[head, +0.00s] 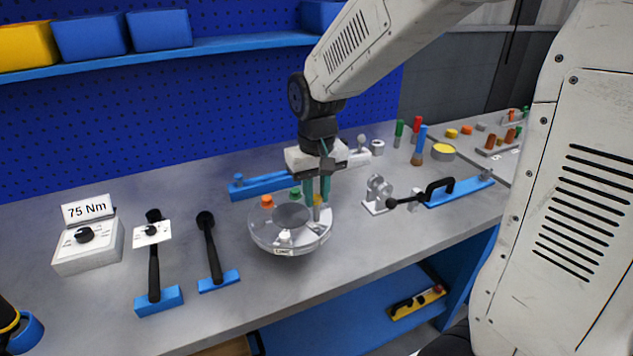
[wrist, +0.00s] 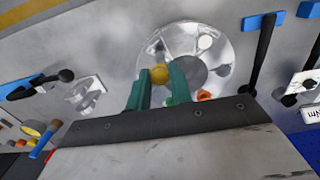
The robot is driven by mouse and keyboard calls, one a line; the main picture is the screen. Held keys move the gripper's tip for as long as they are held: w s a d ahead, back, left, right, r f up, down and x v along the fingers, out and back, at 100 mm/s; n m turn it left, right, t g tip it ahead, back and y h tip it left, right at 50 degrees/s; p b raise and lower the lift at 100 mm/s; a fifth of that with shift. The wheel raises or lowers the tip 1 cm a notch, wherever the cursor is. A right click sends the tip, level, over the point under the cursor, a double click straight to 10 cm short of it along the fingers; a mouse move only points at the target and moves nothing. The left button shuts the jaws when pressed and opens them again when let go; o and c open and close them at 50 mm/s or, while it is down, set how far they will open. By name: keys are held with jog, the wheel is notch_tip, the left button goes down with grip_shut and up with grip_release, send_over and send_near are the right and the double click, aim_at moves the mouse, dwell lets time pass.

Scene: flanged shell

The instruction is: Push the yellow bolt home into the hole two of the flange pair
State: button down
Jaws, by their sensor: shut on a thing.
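The flange pair (head: 270,236) is a round grey metal disc with a raised rim and a dark round centre. It stands on the bench and also shows in the wrist view (wrist: 192,38). My gripper (head: 318,198) points down over the right side of the flange. Its green fingers are shut on the yellow bolt (wrist: 159,74), whose head shows between the fingertips; in the head view the fingers partly hide it. The bolt is at the flange's rim; how deep it sits I cannot tell. An orange bolt (head: 267,202) and a green bolt (head: 295,193) stand on the flange.
Two torque wrenches (head: 213,250) and a box labelled 75 Nm (head: 88,245) are on the left. A grey bracket (head: 377,194) and a blue holder with a black-handled tool (head: 437,192) are on the right. Blue and coloured parts stand at the back right. The front bench strip is clear.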

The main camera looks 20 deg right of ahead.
aim_at(317, 221)
jog(key=shift+f, duration=0.5)
jog(key=shift+f, duration=3.15)
dwell(0.5)
jog(key=c, duration=1.2)
grip_release()
jog(key=shift+o, duration=0.2)
notch_tip(317, 221, up, 8)
jog(key=shift+f, duration=0.1)
